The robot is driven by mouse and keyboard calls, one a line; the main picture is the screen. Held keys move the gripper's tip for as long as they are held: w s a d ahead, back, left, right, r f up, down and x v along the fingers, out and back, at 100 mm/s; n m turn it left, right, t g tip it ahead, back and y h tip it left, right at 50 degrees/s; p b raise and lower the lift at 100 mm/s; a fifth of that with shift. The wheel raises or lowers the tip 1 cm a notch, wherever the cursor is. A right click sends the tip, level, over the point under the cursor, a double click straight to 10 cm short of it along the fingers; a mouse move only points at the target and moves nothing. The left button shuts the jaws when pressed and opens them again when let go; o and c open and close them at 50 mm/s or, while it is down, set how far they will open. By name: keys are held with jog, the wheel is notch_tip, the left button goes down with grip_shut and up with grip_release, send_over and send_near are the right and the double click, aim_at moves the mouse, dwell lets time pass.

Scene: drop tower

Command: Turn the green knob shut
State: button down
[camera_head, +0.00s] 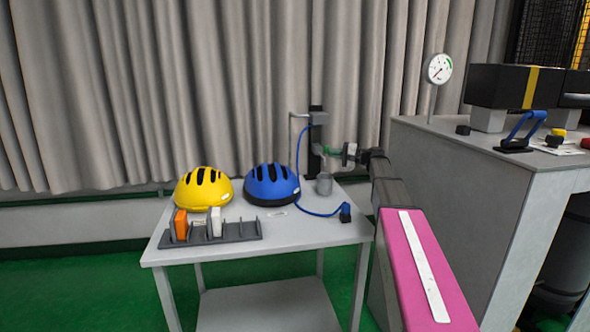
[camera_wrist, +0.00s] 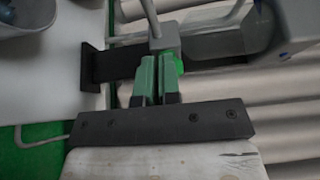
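The green knob (camera_wrist: 179,64) shows as a bright green edge just right of my fingertips in the wrist view, against a grey fitting (camera_wrist: 165,42) on a black post. Most of the knob is hidden behind the fingers. My gripper (camera_wrist: 156,62) has dark green fingers close together, with a narrow gap between them, and the tips are right at the fitting. I cannot tell whether they clamp the knob. In the head view my gripper (camera_head: 333,151) reaches left to the black post (camera_head: 314,160) at the table's back right.
The grey table (camera_head: 285,238) holds a yellow helmet (camera_head: 204,188), a blue helmet (camera_head: 271,184) and a dark rack (camera_head: 220,233). A grey cup (camera_head: 324,184) stands below the fitting, and a blue hose (camera_head: 300,165) hangs beside the post. A gauge (camera_head: 439,68) rises over the right-hand cabinet (camera_head: 470,150).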

jog(key=shift+s+a+f, duration=0.1)
jog(key=shift+s, duration=0.1)
jog(key=d, duration=0.6)
jog(key=shift+w, duration=0.4)
jog(key=shift+d, duration=0.1)
dwell(0.4)
